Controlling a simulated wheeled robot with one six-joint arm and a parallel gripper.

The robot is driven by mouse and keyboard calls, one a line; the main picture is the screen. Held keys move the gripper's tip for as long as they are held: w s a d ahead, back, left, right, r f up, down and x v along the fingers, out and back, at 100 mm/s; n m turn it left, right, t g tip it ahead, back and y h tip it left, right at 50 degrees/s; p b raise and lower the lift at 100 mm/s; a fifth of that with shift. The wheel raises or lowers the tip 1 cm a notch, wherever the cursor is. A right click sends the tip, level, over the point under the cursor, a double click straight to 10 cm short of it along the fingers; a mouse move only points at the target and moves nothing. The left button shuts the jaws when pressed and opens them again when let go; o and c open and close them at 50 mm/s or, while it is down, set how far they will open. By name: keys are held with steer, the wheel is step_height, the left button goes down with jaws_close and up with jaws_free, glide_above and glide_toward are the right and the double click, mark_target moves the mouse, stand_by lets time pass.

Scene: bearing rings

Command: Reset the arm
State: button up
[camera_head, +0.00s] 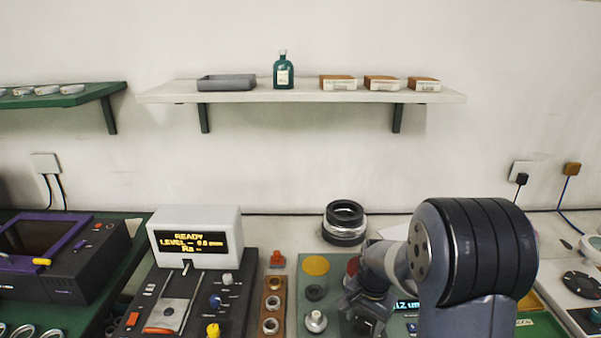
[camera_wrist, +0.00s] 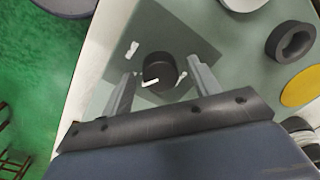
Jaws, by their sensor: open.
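My gripper (camera_head: 362,306) is low over the grey-green panel (camera_head: 335,262) at the right of centre in the head view, with my arm reaching in from the right. In the wrist view my gripper (camera_wrist: 161,68) has its two fingers apart. A round black piece (camera_wrist: 159,68) shows between the fingers with clear gaps at both sides; white marks lie on and beside it. I cannot tell how far below the fingertips it is. A yellow disc (camera_head: 315,265) and a dark ring (camera_head: 316,293) lie on the panel. My arm hides part of the panel and its display (camera_head: 407,305).
A stack of rings (camera_head: 344,223) stands behind the panel. A wooden strip with rings (camera_head: 271,310) and a READY gauge box (camera_head: 194,238) stand left. A wall shelf (camera_head: 300,95) holds a tray, a green bottle and small boxes. The wall space above my arm is clear.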

steer(key=n+p, duration=0.1)
steer(key=n, duration=0.6)
steer(key=n+p, duration=0.1)
steer(key=n, duration=0.5)
steer(key=shift+g, duration=0.3)
stand_by(0.4)
